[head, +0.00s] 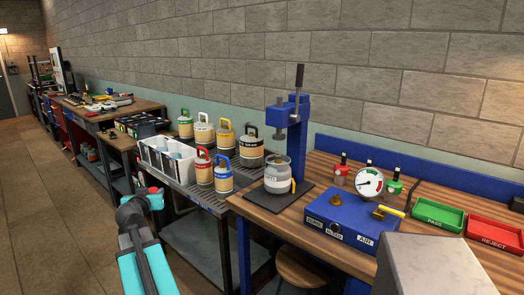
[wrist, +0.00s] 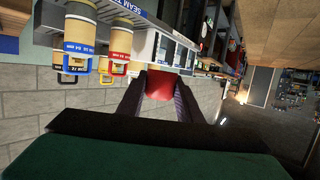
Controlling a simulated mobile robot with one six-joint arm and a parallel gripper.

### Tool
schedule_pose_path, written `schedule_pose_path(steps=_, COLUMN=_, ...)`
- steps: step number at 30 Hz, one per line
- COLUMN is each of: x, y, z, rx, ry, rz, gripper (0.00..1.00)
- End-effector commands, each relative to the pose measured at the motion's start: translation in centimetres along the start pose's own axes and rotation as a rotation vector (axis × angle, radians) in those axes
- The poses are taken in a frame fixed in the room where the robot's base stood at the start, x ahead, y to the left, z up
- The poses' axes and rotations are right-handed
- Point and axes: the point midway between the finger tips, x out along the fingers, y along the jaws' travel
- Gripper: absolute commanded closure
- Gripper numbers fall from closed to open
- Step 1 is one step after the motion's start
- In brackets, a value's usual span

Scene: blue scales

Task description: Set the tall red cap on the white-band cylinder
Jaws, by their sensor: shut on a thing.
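My gripper (head: 152,194) is at the lower left of the head view, over the floor in front of the bench. It is shut on a red cap (wrist: 160,85), which sits between the two fingers in the wrist view; a little of its red also shows in the head view. A grey cylinder with a pale band (head: 279,180) stands upright on a dark plate under the blue press (head: 288,120). It looks like the white-band cylinder, though its label is too small to read. The gripper is well to its left and apart from it.
Several cylinders with coloured handles, such as the blue one (head: 223,176) and the red one (head: 203,168), stand on the rack beside a white bin (head: 150,158). A blue gauge box (head: 345,215), a green tray (head: 438,215) and a red tray (head: 494,232) lie right of the press.

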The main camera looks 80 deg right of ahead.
Motion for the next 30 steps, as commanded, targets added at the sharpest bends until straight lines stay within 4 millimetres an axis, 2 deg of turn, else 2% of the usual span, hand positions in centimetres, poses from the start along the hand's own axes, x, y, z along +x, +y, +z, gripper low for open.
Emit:
schedule_pose_path(steps=1, x=0.5, y=2.1, z=-1.0, rx=0.013, ry=0.0, rz=0.041, gripper=0.88)
schedule_pose_path(steps=3, x=0.9, y=4.7, z=-1.8, rx=0.029, ry=-0.001, rz=0.094, gripper=0.88)
schedule_pose_path(steps=14, x=2.0, y=18.2, z=-5.6, rx=0.109, ry=-0.005, rz=0.366, gripper=0.88)
schedule_pose_path(steps=24, x=0.6, y=30.9, z=-9.2, rx=0.185, ry=-0.01, rz=0.619, gripper=0.88)
schedule_pose_path(steps=30, x=-1.0, y=37.4, z=-10.8, rx=0.224, ry=-0.013, rz=0.75, gripper=0.88)
